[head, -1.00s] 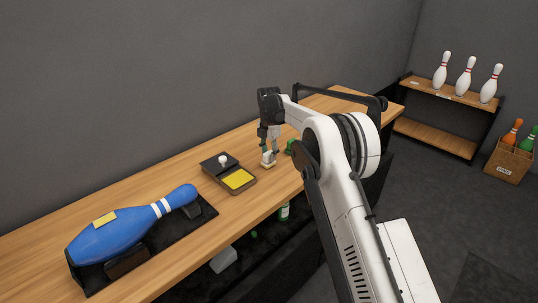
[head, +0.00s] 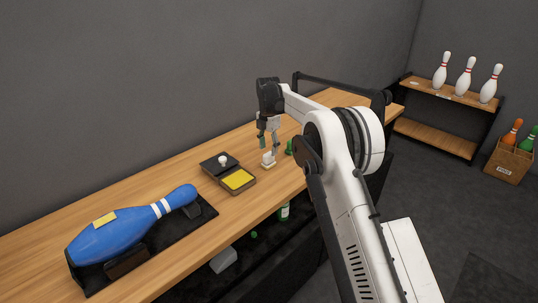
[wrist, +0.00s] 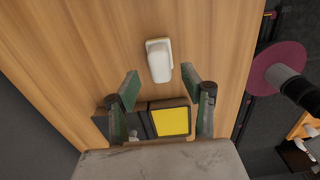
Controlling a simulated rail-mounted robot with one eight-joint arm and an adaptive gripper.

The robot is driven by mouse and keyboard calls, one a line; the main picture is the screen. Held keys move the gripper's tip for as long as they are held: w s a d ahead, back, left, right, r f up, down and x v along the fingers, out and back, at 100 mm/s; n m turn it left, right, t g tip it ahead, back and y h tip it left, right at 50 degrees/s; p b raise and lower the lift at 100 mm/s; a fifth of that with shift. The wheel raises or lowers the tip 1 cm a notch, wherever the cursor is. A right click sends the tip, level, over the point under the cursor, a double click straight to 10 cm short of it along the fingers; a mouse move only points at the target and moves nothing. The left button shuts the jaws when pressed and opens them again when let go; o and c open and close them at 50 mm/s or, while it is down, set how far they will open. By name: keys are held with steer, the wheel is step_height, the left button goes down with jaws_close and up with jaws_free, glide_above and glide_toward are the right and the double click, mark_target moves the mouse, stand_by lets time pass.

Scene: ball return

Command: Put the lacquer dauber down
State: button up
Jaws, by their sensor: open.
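The lacquer dauber, seemingly the small white block with a cream base (head: 268,159), stands on the wooden bench (head: 330,107). The green-padded fingers of my gripper (wrist: 160,83) show apart in the wrist view. A dark tray with a yellow pad (head: 238,179) and a white knob (head: 222,159) lies to the left of the dauber.
A blue bowling pin (head: 122,231) lies in a black cradle at the bench's near left. A small green object (head: 289,147) is right of the dauber. A bottle (head: 284,211) stands below the bench. White pins (head: 465,77) stand on a far shelf. Bare bench lies beyond the gripper.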

mark_target(268, 153)
step_height(268, 153, up, 10)
steer(key=s+d+r+m+t, duration=0.2)
steer(key=s+d+r+m, duration=0.6)
steer(key=r, duration=0.5)
steer(key=s+d+r+m+t, duration=0.1)
steer(key=s+d+r+m, duration=0.25)
steer(key=s, duration=0.35)
steer(key=s+d+r+m+t, duration=0.1)
steer(key=s+d+r+m, duration=0.15)
steer(key=s+d, duration=0.4)
steer(key=s+d+f+m+t, duration=0.1)
steer(key=s+f+m, duration=0.3)
steer(key=s, duration=0.6)
steer(key=s+d+f+m+t, duration=0.1)
steer(key=s+d+f+m, duration=0.3)
steer(key=s, duration=0.6)
steer(key=s+d+f+m+t, duration=0.1)
steer(key=s+d+f+m, duration=0.2)
steer(key=s, duration=0.8)
step_height(268, 153, down, 2)
steer(key=m, duration=0.2)
steer(key=shift+m, duration=0.3)
steer(key=shift+f, duration=0.1)
